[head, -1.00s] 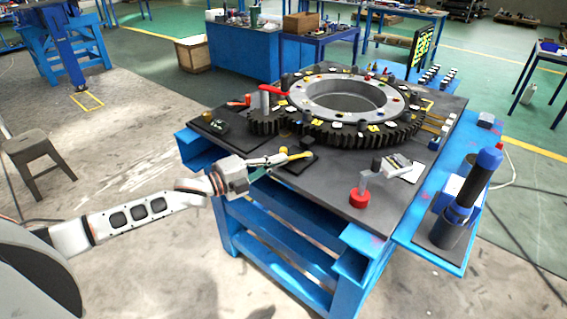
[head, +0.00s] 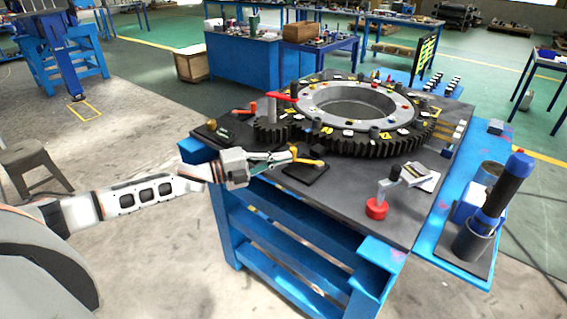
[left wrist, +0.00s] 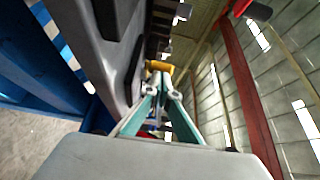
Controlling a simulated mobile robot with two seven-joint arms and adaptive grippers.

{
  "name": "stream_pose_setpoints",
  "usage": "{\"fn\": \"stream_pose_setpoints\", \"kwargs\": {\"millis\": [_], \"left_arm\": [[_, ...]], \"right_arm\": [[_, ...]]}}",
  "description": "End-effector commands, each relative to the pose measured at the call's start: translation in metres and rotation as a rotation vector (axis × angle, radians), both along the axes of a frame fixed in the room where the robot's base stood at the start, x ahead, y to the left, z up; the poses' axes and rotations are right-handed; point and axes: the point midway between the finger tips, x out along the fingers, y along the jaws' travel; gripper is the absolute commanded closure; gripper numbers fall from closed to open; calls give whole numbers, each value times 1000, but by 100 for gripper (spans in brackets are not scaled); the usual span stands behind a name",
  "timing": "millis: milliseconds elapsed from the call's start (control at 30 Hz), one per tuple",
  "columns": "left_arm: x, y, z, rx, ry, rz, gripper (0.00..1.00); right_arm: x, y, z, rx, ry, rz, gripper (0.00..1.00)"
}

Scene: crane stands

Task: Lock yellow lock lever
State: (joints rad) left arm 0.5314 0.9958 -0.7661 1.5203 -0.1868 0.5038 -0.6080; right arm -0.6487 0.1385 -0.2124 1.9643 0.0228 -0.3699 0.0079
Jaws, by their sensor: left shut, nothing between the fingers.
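The yellow lock lever (head: 310,162) lies low over a small dark base plate (head: 306,173) near the table's front left edge. It also shows in the left wrist view (left wrist: 159,66), just beyond the fingertips. My left gripper (head: 292,153) reaches in from the left, with its fingertips at the lever's left end. In the left wrist view its two teal fingers (left wrist: 161,85) meet at the tips, shut with nothing between them. I cannot tell whether they touch the lever. My right gripper is out of view.
A large dark gear ring (head: 350,140) fills the table behind the lever. The dark tabletop (head: 345,190) between is clear.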

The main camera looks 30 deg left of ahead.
Motion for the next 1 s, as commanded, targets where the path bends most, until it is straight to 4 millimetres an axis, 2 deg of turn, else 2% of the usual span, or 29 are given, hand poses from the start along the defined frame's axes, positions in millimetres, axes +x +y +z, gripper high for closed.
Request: {"fn": "stream_pose_setpoints", "kwargs": {"millis": [333, 1000], "left_arm": [[7, 3, 0, -1, -1, 0, 100], [6, 3, 1, -1, -1, -1, 100]], "right_arm": [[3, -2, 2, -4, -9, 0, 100], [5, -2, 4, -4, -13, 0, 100]]}}
